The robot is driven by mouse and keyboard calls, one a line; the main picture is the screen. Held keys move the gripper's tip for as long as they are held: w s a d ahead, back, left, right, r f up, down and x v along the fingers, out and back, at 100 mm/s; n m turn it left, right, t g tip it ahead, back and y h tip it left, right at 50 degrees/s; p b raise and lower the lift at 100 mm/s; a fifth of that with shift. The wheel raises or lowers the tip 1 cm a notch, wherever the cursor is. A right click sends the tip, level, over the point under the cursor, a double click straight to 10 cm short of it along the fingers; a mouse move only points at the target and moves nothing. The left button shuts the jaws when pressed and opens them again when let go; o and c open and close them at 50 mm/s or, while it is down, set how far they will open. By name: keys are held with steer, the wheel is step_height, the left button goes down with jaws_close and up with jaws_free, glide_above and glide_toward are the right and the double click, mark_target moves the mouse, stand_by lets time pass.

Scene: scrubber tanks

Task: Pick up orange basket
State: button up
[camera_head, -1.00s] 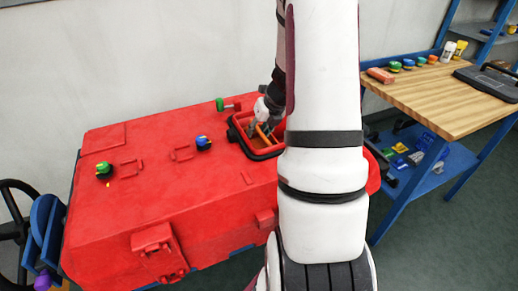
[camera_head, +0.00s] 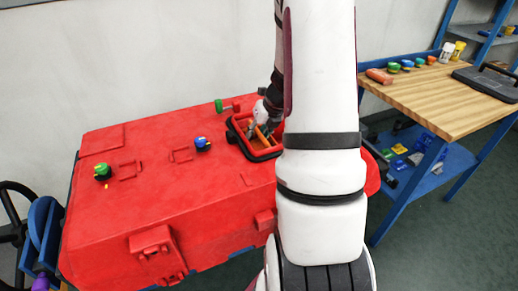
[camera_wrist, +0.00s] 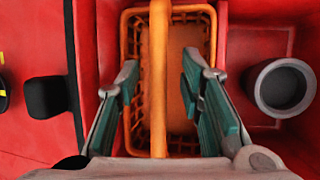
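My gripper (camera_wrist: 160,85) is open, with one teal-padded finger on each side of the handle and a gap on both sides. In the head view the basket (camera_head: 262,134) is partly hidden by my gripper (camera_head: 257,126) and arm. How far the fingertips reach down past the handle is hard to tell.
Red tray walls rise close on both sides. A wooden workbench (camera_head: 435,95) stands at the right.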

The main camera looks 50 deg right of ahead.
jaws_close()
